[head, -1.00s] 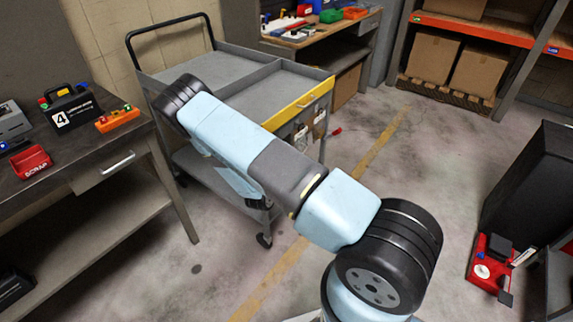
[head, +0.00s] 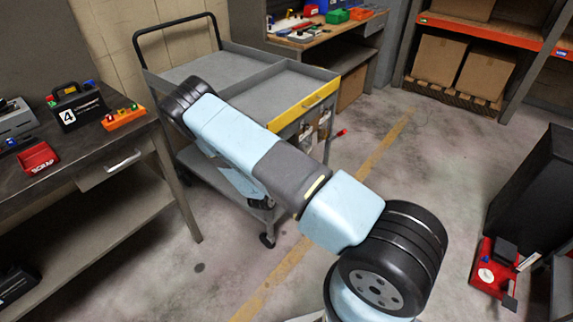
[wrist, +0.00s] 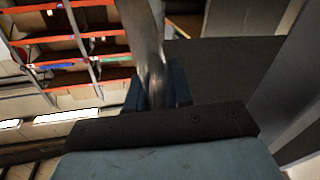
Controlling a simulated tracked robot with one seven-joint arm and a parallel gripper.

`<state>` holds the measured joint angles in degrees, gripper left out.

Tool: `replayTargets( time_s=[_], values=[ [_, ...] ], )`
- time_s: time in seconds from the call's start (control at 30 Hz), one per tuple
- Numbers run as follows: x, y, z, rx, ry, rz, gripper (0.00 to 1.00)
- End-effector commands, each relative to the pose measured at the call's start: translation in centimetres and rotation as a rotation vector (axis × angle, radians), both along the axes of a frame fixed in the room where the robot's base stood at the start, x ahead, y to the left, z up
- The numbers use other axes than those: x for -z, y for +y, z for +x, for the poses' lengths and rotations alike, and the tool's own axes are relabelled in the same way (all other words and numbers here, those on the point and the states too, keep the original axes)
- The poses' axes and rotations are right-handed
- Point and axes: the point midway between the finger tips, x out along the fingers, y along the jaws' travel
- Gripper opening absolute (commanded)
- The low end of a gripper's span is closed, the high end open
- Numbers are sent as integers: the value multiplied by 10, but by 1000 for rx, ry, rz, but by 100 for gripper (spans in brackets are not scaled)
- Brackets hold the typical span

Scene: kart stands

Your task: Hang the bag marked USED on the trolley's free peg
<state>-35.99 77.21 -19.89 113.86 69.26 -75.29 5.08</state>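The grey trolley (head: 262,98) stands in the middle of the head view, with a black handle and a yellow front strip. At its right end, small pale bags (head: 306,138) hang below the strip; their markings are too small to read. A red-tipped piece (head: 341,132) shows beside them; I cannot tell whether it is a peg. My arm crosses in front of the trolley. My gripper (wrist: 158,92) shows in the wrist view, dark, with a shiny grey shape (wrist: 146,45) rising between its fingers. I cannot tell what that shape is, or whether it is held.
A dark workbench (head: 60,150) on the left bears a red SCRAP tray (head: 38,158), a black case marked 4 (head: 77,108) and an orange block (head: 123,117). Orange shelving (head: 480,30) with cartons stands behind. A red device (head: 494,268) is at the right. Floor between is clear.

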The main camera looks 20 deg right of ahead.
Motion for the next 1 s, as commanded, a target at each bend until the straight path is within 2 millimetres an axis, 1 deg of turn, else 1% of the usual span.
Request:
replayTargets(
  time_s=[0.03, 0.07, 0.3, 0.53, 0.67, 0.77, 1.0],
  values=[
    [0, 0, 0, 0, 0, 0, 24],
    [0, 0, 0, 0, 0, 0, 27],
    [0, 0, 0, 0, 0, 0, 50],
    [0, 0, 0, 0, 0, 0, 50],
    [0, 4, -4, -1, 0, 0, 50],
    [0, 12, -13, -2, 1, -1, 50],
    [1, 43, -47, -4, 1, 0, 50]
  ],
)
